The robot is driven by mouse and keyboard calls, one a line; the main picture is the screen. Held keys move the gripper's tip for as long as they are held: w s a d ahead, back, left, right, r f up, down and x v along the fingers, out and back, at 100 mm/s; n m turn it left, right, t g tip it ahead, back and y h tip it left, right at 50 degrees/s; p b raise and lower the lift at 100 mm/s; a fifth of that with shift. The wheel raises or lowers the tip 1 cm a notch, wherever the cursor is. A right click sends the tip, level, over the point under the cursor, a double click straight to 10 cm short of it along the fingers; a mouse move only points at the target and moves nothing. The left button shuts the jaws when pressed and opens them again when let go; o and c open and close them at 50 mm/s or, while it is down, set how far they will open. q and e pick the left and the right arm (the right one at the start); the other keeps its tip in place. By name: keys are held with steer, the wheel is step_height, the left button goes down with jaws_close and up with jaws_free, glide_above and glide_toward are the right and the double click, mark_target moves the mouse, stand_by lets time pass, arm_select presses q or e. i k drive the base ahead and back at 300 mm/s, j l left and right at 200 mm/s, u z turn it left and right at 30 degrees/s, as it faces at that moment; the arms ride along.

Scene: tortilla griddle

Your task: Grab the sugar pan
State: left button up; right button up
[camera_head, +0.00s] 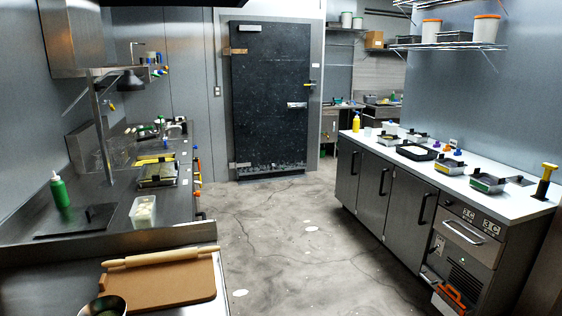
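I cannot tell for sure which container is the sugar pan. A small pale container (143,212) with light contents stands on the left steel counter, near its front edge. Several small metal pans stand in a row on the white right counter, among them a near one (487,183) and a middle one (450,166). A black tray (417,152) with something white in it lies behind them. Their contents are too small to make out. Neither of my grippers is in view.
A brown board (165,282) with a rolling pin (160,257) and a bowl (103,307) are in the near left. A green bottle (60,190) stands on the left counter. The concrete floor (270,235) between the counters is clear up to the dark door (270,100).

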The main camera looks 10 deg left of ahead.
mark_target(180, 119)
steer(key=i+l, duration=0.15)
steer(key=l, duration=0.25)
steer(key=i+l+z, duration=0.1)
steer(key=l, duration=0.3)
steer(key=i+l, duration=0.45)
steer(key=l, duration=0.35)
steer(key=i+u, duration=0.25)
steer(key=i, duration=0.3)
steer(key=i+l+u, duration=0.25)
steer(key=i, duration=0.25)
steer(key=i+l+u, duration=0.25)
steer(key=i, duration=0.25)
steer(key=i+j+u, duration=0.1)
steer(key=i, duration=2.45)
steer(key=i+l+u, duration=0.1)
steer(key=i, duration=2.45)
steer(key=i+u, duration=0.2)
steer(key=i, duration=0.65)
steer(key=i+l+u, duration=0.15)
steer(key=i, duration=0.75)
